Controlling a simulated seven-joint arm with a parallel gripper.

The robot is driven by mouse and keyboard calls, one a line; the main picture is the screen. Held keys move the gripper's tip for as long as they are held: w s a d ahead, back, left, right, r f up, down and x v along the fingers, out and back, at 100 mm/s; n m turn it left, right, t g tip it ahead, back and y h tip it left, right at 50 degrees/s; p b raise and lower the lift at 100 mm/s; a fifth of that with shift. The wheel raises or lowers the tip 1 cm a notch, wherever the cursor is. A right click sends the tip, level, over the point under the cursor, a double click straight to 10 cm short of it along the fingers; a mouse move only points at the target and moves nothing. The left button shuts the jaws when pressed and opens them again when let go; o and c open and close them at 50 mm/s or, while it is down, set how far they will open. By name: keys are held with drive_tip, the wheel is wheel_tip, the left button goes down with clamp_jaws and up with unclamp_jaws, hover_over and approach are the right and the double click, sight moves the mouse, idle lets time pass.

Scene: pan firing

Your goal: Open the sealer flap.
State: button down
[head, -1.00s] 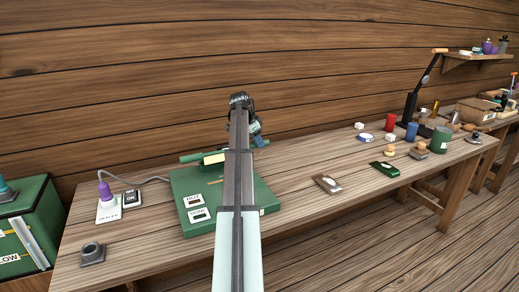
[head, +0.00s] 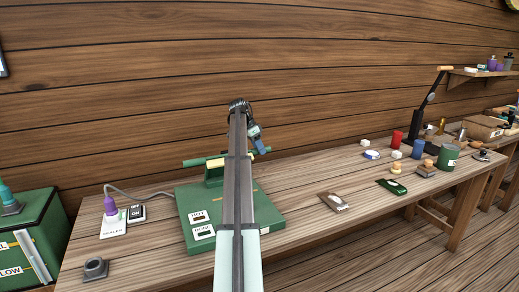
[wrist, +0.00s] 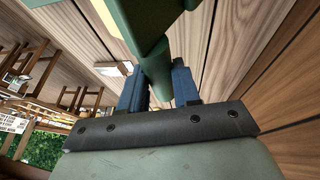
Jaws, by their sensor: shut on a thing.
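The green sealer (head: 265,214) sits on the bench in the head view, with two white labels with dark windows on its front left. Its flap, a green bar (head: 194,162) with a pale yellow strip, stands raised above the back of the base. My arm hides the middle of the sealer and flap. My gripper (head: 259,142) is at the flap's right part. In the wrist view, the blue fingers of my gripper (wrist: 158,88) are closed around the green bar of the flap (wrist: 153,62).
A plug in a socket block (head: 112,222) and an OFF/ON switch (head: 136,213) stand left of the sealer. A metal piece (head: 333,201) and a green piece (head: 392,186) lie to the right. A plank wall is behind.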

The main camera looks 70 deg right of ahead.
drive_tip(key=shift+w+d+f, duration=0.1)
drive_tip(key=shift+w+f, duration=0.2)
drive_tip(key=shift+f, duration=0.1)
drive_tip(key=c, duration=1.3)
unclamp_jaws()
drive_tip(key=shift+o, duration=1)
drive_tip(key=shift+f, duration=0.1)
drive_tip(key=o, duration=0.3)
drive_tip(key=shift+s+r, duration=0.1)
drive_tip(key=shift+r, duration=0.25)
drive_tip(key=v, duration=1.3)
drive_tip(key=shift+r, duration=0.25)
